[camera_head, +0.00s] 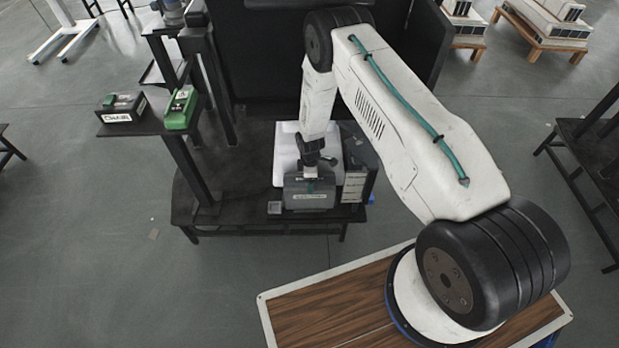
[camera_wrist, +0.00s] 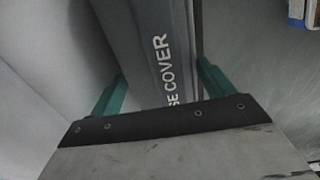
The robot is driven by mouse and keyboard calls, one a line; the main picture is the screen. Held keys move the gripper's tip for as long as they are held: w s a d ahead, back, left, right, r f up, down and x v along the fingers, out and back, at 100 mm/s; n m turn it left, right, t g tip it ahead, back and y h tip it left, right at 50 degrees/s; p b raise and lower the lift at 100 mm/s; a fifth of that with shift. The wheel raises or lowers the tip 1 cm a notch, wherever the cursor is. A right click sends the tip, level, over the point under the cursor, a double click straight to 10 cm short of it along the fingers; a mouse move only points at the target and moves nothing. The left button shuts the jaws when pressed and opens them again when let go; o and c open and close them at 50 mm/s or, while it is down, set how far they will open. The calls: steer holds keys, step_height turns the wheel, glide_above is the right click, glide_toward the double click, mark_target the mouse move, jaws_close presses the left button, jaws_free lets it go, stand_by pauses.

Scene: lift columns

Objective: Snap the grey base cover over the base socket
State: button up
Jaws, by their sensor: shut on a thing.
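The grey base cover (camera_head: 310,198) is a dark grey piece at the front of the black bench, just in front of a white column. My gripper (camera_head: 311,172) is above it and shut on it. In the wrist view the cover (camera_wrist: 163,45) shows white lettering ending in "SE COVER", and it lies between the green fingers of my gripper (camera_wrist: 160,90). I cannot tell whether the cover touches the bench. The base socket is not clearly seen; the cover and my arm may hide it.
The black bench (camera_head: 245,219) carries a small grey block (camera_head: 274,208) left of the cover and a dark labelled box (camera_head: 356,185) at right. A side shelf at left holds a green item (camera_head: 181,108) and a dark labelled box (camera_head: 122,107). A tall black panel stands behind.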

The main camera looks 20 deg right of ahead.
steer(key=shift+f, duration=0.2)
stand_by(0.6)
steer(key=o, duration=1.5)
steer(key=shift+c, duration=0.2)
steer(key=shift+r, duration=0.1)
steer(key=shift+r, duration=4.15)
